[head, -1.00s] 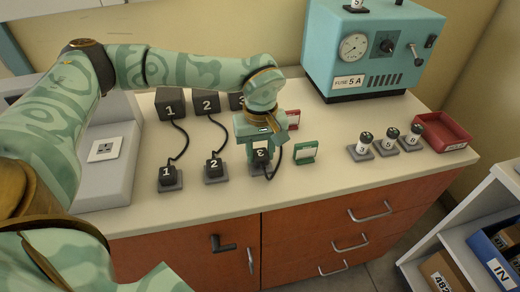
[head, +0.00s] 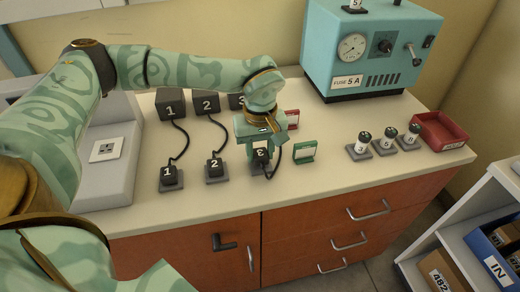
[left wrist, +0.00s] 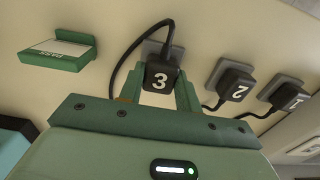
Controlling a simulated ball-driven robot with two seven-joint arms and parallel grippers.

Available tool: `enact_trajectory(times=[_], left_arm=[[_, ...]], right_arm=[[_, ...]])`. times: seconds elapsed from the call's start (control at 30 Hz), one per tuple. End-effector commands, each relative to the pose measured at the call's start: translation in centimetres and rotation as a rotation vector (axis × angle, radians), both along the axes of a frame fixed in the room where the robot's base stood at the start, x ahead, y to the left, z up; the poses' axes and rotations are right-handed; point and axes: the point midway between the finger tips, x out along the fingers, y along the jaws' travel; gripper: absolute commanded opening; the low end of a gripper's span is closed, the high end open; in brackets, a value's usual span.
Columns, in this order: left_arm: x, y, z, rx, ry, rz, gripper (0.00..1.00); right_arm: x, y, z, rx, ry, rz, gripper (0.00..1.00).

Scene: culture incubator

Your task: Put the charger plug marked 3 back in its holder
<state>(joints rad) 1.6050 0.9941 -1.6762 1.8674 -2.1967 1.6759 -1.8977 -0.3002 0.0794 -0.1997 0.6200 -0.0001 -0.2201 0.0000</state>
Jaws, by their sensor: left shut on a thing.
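The black charger plug marked 3 (head: 261,157) is between the fingers of my left gripper (head: 260,150). In the left wrist view the shut fingers (left wrist: 158,92) flank plug 3 (left wrist: 162,77) on both sides, and its cord curves away. The grey holder of plug 3 (head: 257,172) is right at the plug; it also shows behind the plug in the left wrist view (left wrist: 152,47). I cannot tell whether the plug is fully seated in it. The black charger box marked 3 (head: 236,102) is partly hidden by my arm. My right gripper is not in view.
Plugs 1 (head: 168,175) and 2 (head: 214,168) stand in holders to the left. A green card stand (head: 305,152) is close on the right. Farther right are several numbered fuses (head: 384,139), a red tray (head: 441,131) and a teal fuse device (head: 372,50).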

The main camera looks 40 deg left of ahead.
Motion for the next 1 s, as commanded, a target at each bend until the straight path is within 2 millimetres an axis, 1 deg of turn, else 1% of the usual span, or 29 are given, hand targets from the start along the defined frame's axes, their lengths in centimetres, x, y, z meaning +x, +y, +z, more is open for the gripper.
enact_trajectory(times=[0.2,0.63,1.0], left_arm=[[-0.01,0.0,0.15,0.0,-0.001,0.0,0.0],[0.0,0.0,-0.05,0.0,0.0,0.0,0.0],[-0.01,0.0,-0.75,0.001,0.001,0.0,0.0]], right_arm=[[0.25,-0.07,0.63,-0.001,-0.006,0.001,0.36],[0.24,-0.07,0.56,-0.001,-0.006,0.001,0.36],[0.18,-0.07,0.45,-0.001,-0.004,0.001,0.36]])
